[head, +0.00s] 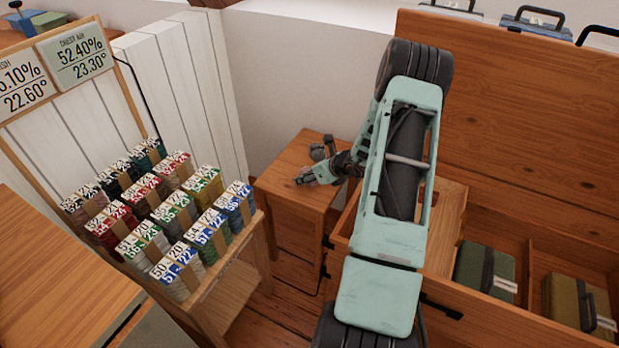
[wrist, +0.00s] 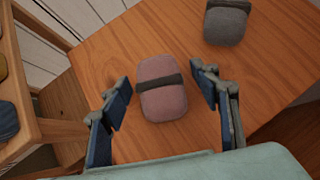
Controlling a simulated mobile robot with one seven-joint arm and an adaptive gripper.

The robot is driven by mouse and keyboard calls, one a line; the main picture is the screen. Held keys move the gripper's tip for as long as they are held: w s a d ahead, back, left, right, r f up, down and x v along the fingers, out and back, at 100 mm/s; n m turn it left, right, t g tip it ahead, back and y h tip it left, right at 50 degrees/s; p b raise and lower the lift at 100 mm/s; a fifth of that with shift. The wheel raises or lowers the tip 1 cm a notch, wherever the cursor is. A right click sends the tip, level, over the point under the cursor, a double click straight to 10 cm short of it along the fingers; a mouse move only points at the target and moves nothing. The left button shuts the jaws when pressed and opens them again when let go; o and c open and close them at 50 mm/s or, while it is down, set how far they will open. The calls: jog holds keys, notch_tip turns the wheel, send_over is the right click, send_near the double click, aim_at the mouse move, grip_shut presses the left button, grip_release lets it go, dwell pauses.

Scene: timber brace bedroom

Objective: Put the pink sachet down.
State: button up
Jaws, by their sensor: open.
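The pink sachet (wrist: 161,102), with a dark band across it, lies flat on the wooden surface in the wrist view. My gripper (wrist: 162,84) is open, with one blue-padded finger on each side of the sachet. Gaps show between the fingers and the sachet, so I see no grip on it. In the head view my gripper (head: 318,165) is low over the small wooden stand (head: 285,186). The sachet is mostly hidden or too small to make out clearly there.
A grey sachet (wrist: 227,24) lies beyond the pink one. A rack of labelled bundles (head: 232,272) stands left of the stand. An open wooden chest (head: 455,302) with green and olive cases is on the right. White panelling (head: 190,75) is behind.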

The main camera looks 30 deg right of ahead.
jog(key=c, duration=1.4)
